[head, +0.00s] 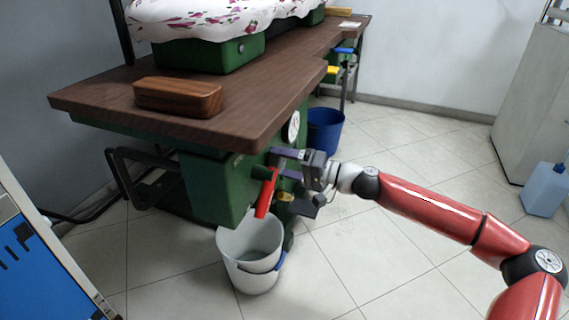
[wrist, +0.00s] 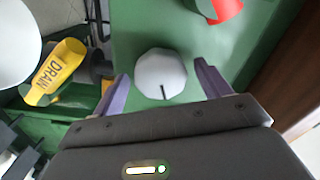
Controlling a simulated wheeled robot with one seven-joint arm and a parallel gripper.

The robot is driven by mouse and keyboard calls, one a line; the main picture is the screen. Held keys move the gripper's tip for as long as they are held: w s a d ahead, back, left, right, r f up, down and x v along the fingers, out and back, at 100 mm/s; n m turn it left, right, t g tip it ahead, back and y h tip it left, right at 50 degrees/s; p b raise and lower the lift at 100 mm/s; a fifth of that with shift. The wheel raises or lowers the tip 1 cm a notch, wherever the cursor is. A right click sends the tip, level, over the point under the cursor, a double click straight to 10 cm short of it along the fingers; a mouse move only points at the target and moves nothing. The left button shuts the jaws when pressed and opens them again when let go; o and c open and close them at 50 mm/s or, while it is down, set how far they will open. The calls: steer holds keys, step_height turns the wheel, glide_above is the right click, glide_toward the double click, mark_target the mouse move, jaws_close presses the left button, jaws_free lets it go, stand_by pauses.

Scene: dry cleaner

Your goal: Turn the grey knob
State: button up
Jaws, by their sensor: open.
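The grey knob (wrist: 161,74) is a pale, many-sided dial with a dark line on its rim, mounted on a green panel (wrist: 137,30). In the wrist view it lies between the two purple fingers of my gripper (wrist: 163,88), which are open with a gap on either side of it. In the head view my gripper (head: 284,164) is at the side of the green machine (head: 212,190), just under the brown tabletop. The knob cannot be made out there.
A red lever (head: 267,195) hangs close to my gripper. A yellow handle marked DRAIN (wrist: 55,72) is at left in the wrist view. The brown tabletop (head: 255,100) overhangs above. A white bucket (head: 250,271) stands below; open floor lies to the right.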

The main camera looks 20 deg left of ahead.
steer(key=d, duration=0.7)
steer(key=shift+s+d, duration=0.35)
steer(key=shift+d, duration=0.05)
